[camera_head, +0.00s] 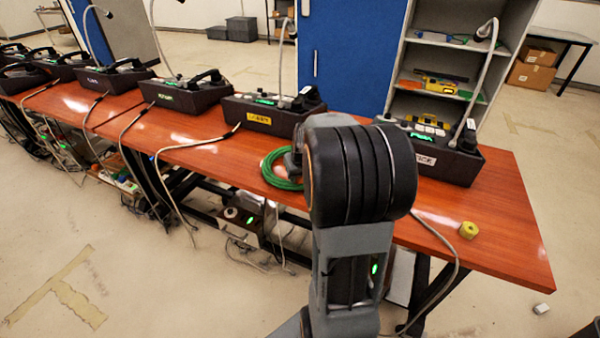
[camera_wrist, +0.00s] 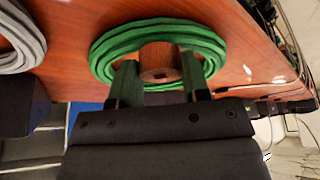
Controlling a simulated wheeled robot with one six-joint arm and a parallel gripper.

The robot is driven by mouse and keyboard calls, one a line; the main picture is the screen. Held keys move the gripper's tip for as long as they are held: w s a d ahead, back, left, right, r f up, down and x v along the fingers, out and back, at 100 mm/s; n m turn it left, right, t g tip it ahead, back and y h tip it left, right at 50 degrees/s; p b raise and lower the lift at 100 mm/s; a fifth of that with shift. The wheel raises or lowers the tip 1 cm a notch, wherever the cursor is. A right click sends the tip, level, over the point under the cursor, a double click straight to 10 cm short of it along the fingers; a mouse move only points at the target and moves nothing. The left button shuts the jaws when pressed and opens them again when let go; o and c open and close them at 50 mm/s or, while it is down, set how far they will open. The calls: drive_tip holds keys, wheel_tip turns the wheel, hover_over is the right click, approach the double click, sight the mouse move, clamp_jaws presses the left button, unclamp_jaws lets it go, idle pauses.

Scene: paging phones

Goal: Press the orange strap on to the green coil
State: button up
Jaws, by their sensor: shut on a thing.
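The green coil (camera_head: 270,172) lies on the red-brown table, partly hidden by my arm in the head view. In the wrist view the green coil (camera_wrist: 105,48) lies flat as a ring of several turns. My gripper (camera_wrist: 160,78) is over the near side of the ring. Its fingers are shut on a short orange-brown piece, which I take to be the orange strap (camera_wrist: 160,62); it sits at the coil's near inner side. Whether the strap touches the coil I cannot tell. In the head view the strap is hidden behind my arm.
Several black paging phones stand along the table (camera_head: 510,215), one close on the right (camera_head: 440,160) and one behind the coil (camera_head: 265,117). A grey coil (camera_wrist: 22,40) shows at the wrist view's left edge.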

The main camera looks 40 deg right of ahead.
drive_tip(key=shift+f+b, duration=0.3)
drive_tip(key=shift+f, duration=0.1)
idle(1.2)
drive_tip(key=o, duration=1)
drive_tip(key=o, duration=0.4)
drive_tip(key=shift+o, duration=0.2)
drive_tip(key=shift+r, duration=0.1)
drive_tip(key=shift+r, duration=0.1)
drive_tip(key=shift+r+p, duration=2.6)
drive_tip(key=shift+r, duration=0.8)
